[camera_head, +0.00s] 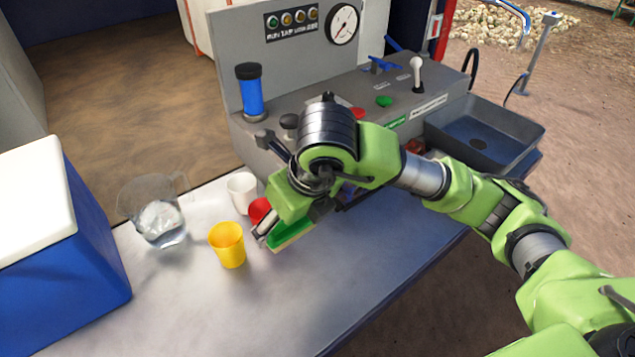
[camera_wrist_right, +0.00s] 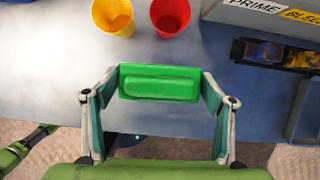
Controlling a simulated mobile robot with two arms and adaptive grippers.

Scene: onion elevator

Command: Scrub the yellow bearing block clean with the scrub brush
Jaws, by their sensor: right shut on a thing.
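My right gripper (camera_wrist_right: 158,96) is shut on the green scrub brush (camera_wrist_right: 158,82), one finger on each end of it. In the head view the brush (camera_head: 291,237) shows under the right gripper (camera_head: 285,222), low over the metal table by the cups; I cannot tell whether it touches the table. In the wrist view a yellow piece (camera_wrist_right: 299,60), partly cut off by the frame edge, lies in a dark holder at right. It may be the bearing block, but I cannot tell for sure. My left gripper is not in view.
A yellow cup (camera_head: 228,245), a white mug (camera_head: 242,192), a red cup (camera_head: 259,209) and a clear pitcher (camera_head: 160,215) stand left of the brush. A blue cooler (camera_head: 75,270) is at far left. A grey control console (camera_head: 290,85) and sink (camera_head: 484,130) line the back.

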